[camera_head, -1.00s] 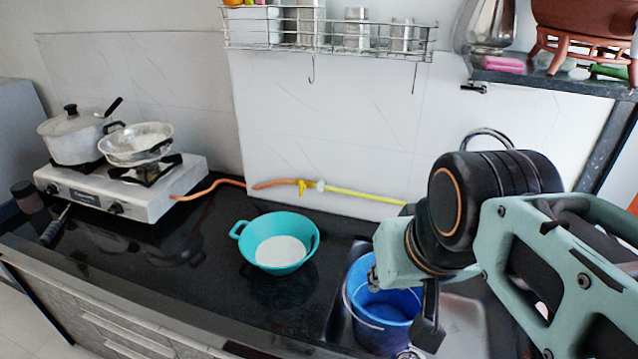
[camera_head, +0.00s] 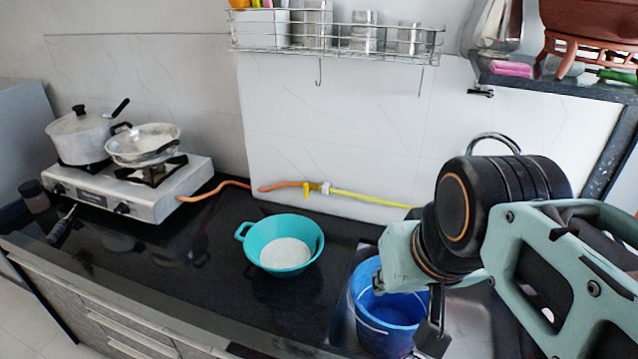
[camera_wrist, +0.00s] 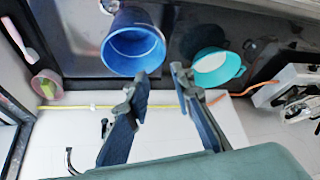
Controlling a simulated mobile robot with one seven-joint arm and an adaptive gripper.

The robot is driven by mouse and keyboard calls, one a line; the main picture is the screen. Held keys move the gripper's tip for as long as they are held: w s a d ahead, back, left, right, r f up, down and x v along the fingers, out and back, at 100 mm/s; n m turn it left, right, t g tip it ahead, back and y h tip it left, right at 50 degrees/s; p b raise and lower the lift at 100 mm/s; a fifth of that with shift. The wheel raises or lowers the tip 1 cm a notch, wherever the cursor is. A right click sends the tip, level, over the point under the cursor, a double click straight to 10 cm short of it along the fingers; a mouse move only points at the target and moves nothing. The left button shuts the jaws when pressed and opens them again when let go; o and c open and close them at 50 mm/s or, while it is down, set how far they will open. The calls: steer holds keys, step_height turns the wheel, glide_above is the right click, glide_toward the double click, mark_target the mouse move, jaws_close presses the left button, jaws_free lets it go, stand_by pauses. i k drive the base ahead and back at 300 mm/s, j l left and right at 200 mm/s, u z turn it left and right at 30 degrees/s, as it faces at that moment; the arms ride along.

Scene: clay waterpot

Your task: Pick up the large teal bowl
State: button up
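The large teal bowl (camera_head: 284,229) stands upright on the black counter, between the stove and the sink. Its inside bottom looks white, and a loop handle shows on its left. It also shows in the wrist view (camera_wrist: 224,75), right of the fingers. My gripper (camera_wrist: 160,78) is open, with a gap between its two fingers and nothing between them. In the head view it hangs over the sink area, to the right of the bowl and apart from it, with its fingers partly hidden behind my wrist.
A blue bucket (camera_head: 392,308) stands in the sink below my gripper, right of the bowl. A stove (camera_head: 150,203) with a pot (camera_head: 80,138) and a pan (camera_head: 143,142) is at the left. An orange and yellow hose (camera_head: 370,198) runs behind the bowl. A wire rack (camera_head: 340,40) hangs above.

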mark_target(283, 245)
steer(key=i+j+z, duration=0.15)
steer(key=j+z, duration=0.3)
steer(key=j, duration=0.9)
steer(key=j+z, duration=0.4)
steer(key=j, duration=0.95)
